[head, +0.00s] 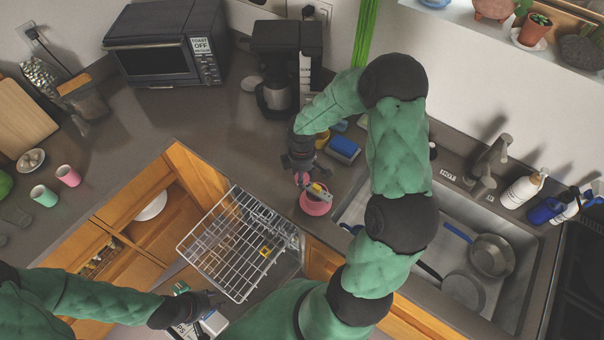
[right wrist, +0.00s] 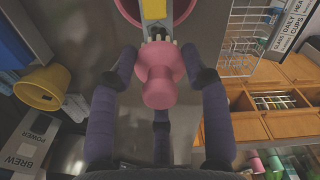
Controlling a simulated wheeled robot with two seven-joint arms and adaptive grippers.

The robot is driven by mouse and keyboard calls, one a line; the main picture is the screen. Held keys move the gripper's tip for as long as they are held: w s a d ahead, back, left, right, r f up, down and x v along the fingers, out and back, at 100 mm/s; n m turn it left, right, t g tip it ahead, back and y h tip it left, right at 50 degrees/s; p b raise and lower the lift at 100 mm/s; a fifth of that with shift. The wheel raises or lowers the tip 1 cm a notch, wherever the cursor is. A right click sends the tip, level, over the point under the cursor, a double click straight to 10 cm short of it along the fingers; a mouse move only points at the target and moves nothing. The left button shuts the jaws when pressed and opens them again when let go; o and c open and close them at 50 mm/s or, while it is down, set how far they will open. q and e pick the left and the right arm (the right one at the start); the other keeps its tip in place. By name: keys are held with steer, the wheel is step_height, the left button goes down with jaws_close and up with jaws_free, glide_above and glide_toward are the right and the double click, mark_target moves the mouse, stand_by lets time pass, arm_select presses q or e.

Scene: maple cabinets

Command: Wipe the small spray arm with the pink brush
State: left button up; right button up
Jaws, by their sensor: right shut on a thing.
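My right gripper (head: 302,166) points down over the counter and is shut on the pink brush (right wrist: 160,82), whose knob sits between the fingers in the right wrist view. In the head view this piece (head: 319,188) lies on or over a round pink dish (head: 315,205). My left gripper (head: 208,302) is low by the dishwasher's front; whether its fingers are open is unclear.
The dishwasher rack (head: 238,242) is pulled out, with a small yellow piece in it. A sink (head: 440,265) with pans lies to the right. A coffee maker (head: 288,60), blue sponge (head: 343,148) and yellow cup (right wrist: 43,87) are near. The left counter has free room.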

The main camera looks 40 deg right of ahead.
mark_target(311, 187)
steer(key=shift+s, duration=0.1)
steer(key=shift+s+d+r, duration=0.1)
steer(key=shift+s+d, duration=0.2)
steer(key=shift+s, duration=0.55)
steer(key=shift+s+d, duration=0.25)
steer(key=shift+s, duration=0.7)
steer(key=shift+f, duration=0.2)
steer(key=shift+w+a+f, duration=0.1)
steer(key=shift+w+a, duration=0.1)
steer(key=shift+w, duration=0.35)
steer(key=shift+w+a, duration=0.15)
steer(key=shift+w, duration=0.4)
steer(key=shift+w+a+f+b, duration=0.1)
steer(key=shift+w+a+b, duration=0.2)
steer(key=shift+w, duration=0.45)
steer(key=shift+c, duration=0.9)
